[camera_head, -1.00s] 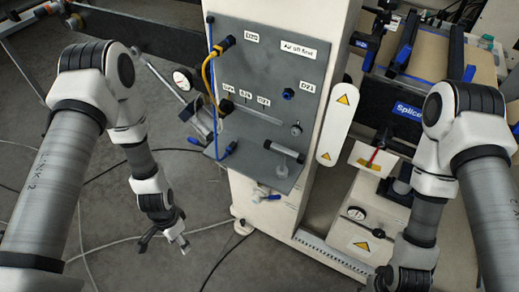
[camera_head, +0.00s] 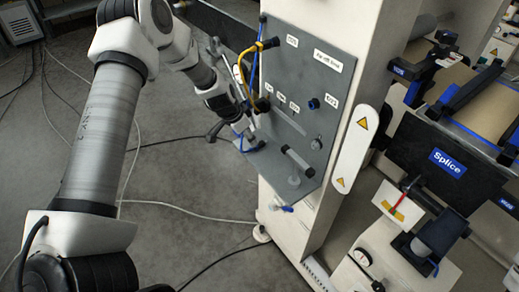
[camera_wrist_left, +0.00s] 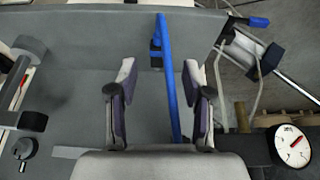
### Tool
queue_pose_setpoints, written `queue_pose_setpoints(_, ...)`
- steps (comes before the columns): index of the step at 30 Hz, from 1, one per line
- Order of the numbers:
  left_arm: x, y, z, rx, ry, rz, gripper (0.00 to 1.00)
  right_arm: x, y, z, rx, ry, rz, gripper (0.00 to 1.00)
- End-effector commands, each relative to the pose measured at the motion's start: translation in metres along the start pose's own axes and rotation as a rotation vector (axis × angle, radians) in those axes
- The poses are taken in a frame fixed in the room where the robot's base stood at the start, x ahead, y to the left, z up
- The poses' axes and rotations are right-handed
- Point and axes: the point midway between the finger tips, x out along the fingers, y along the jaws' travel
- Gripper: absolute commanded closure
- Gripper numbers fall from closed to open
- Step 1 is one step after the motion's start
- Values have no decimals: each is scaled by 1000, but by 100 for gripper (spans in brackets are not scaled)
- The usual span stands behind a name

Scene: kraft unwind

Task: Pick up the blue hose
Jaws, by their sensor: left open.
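The blue hose (camera_head: 257,62) runs upright along the left edge of the grey panel (camera_head: 310,90). My left gripper (camera_head: 250,120) is at that edge, beside the hose's lower part; its fingers are small and partly hard to make out in the head view. In the left wrist view, the open left gripper (camera_wrist_left: 159,72) has the blue hose (camera_wrist_left: 168,95) running between its fingers, closer to the right finger and apart from the left one. Whether the right finger touches the hose is unclear. My right gripper is out of view.
A yellow hose (camera_head: 241,65) with black ends loops close to my left gripper. A clear cylinder fitting (camera_head: 298,160) sticks out of the panel. A dial gauge (camera_wrist_left: 294,146) shows at lower right in the wrist view. Cables cross the open floor.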

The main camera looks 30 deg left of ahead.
Motion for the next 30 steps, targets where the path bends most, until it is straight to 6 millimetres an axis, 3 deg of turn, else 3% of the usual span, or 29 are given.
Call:
queue_pose_setpoints(9,51,-2,1,2,-2,0,50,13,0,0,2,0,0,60)
queue_pose_setpoints(16,53,-2,0,2,0,0,50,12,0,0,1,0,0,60)
queue_pose_setpoints(21,53,-2,0,2,-1,0,100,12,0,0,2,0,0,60)
queue_pose_setpoints(30,53,-2,0,2,-1,0,100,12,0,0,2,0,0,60)
